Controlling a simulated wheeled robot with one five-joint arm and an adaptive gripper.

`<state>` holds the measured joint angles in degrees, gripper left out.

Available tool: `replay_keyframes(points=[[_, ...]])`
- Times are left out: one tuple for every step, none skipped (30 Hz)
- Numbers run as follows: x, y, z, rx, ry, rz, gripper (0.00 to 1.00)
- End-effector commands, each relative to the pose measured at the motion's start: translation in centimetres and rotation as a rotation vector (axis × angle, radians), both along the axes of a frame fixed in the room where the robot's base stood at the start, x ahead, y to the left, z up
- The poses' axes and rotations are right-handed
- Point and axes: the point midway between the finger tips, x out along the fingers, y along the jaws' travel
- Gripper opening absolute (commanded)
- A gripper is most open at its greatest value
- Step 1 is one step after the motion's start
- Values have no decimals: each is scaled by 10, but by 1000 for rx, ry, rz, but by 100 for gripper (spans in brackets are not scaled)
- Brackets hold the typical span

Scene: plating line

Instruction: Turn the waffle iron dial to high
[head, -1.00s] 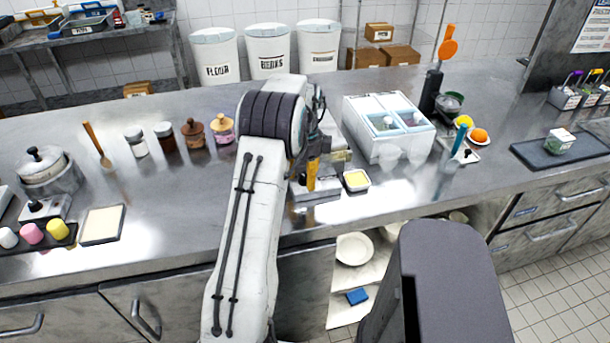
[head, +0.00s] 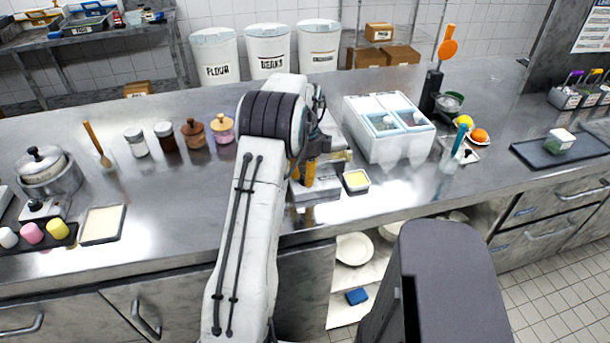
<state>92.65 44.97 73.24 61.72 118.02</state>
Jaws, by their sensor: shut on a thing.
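The waffle iron (head: 322,192) appears to be the grey metal unit at the counter's front edge, mostly covered by my arm. Only its low base and part of its upper body show to the right of the arm. My gripper (head: 303,180), with yellow fingers, points down at the front of this unit. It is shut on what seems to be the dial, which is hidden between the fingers. The dial's pointer and its markings cannot be seen.
Jars (head: 194,134) stand to the left. The counter between the jars and the white tray (head: 103,224) is clear.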

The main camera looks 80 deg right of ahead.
Motion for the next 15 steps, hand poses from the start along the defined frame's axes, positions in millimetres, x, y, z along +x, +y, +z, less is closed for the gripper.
replay_keyframes(points=[[0,0,-1,2,0,-3,0],[0,0,-1,2,0,-8,0],[0,0,-1,2,0,-23,0],[0,0,-1,2,0,-39,0],[0,0,-1,2,0,-61,0],[0,0,-1,2,0,-96,0],[0,0,-1,2,0,-124,0],[0,0,-1,3,0,-154,0],[0,0,-1,3,0,-194,0],[0,0,-1,3,0,-222,0],[0,0,-1,3,0,-249,0],[0,0,-1,3,0,-283,0],[0,0,-2,3,0,-305,0],[0,0,-2,3,0,-326,0],[0,0,-2,3,0,-349,0]])
